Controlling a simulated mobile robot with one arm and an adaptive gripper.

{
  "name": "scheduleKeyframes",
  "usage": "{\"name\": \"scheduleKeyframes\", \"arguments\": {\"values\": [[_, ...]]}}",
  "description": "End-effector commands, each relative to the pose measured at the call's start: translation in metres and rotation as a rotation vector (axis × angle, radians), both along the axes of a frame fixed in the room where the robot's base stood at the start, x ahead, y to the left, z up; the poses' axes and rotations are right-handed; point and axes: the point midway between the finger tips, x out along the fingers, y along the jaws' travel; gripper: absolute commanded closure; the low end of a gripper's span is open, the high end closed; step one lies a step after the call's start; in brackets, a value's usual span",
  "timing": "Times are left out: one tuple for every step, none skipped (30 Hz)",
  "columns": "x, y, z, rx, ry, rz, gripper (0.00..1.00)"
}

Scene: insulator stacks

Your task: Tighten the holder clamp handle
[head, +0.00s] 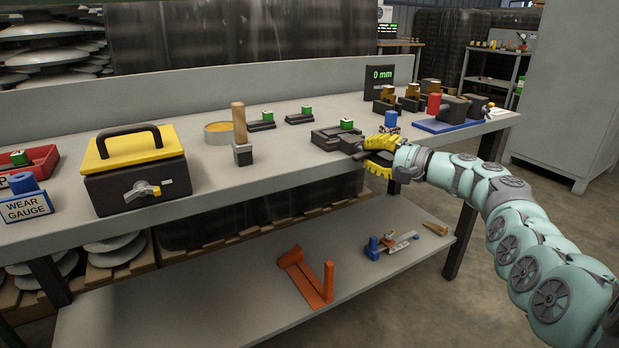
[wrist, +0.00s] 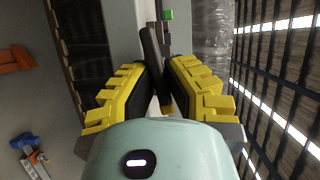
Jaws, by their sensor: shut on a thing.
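The dark holder (head: 330,139) sits at the front edge of the bench, with a green-topped block (head: 346,124) at its back. My gripper (head: 372,154), with yellow ribbed fingers, is at the holder's right front side. In the wrist view, my gripper (wrist: 158,92) has its fingers on either side of a dark clamp handle (wrist: 151,50) and is shut on it. The fingers hide the gripped end of the handle. In the head view the handle is mostly hidden behind the yellow fingers.
A blue cylinder (head: 391,119) stands just behind my gripper. A blue mat (head: 440,125) with dark blocks lies to the right. An orange bracket (head: 305,275) lies on the shelf below.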

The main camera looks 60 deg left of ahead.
Motion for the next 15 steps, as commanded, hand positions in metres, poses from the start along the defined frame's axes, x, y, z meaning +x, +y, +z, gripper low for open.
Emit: {"name": "scheduleKeyframes", "arguments": {"values": [[0.0015,-0.0005,-0.0047,-0.007,0.018,-0.005,1.00],[0.0015,-0.0005,-0.0046,-0.006,0.025,-0.005,1.00],[0.0015,-0.0005,-0.0046,-0.005,0.033,-0.005,1.00],[0.0015,-0.0005,-0.0046,-0.006,0.038,-0.005,1.00],[0.0015,-0.0005,-0.0046,-0.005,0.042,-0.005,1.00],[0.0014,-0.0005,-0.0045,-0.005,0.047,-0.005,1.00],[0.0014,-0.0005,-0.0046,-0.005,0.050,-0.005,1.00],[0.0013,-0.0004,-0.0045,-0.005,0.052,-0.005,1.00],[0.0013,-0.0004,-0.0044,-0.005,0.055,-0.005,1.00],[0.0013,-0.0004,-0.0045,-0.005,0.057,-0.005,1.00],[0.0013,-0.0004,-0.0045,-0.004,0.059,-0.005,1.00],[0.0012,-0.0004,-0.0045,-0.004,0.063,-0.005,1.00],[0.0012,-0.0004,-0.0045,-0.004,0.064,-0.005,1.00],[0.0012,-0.0003,-0.0045,-0.003,0.066,-0.005,1.00],[0.0012,-0.0003,-0.0045,-0.003,0.068,-0.005,1.00]]}}
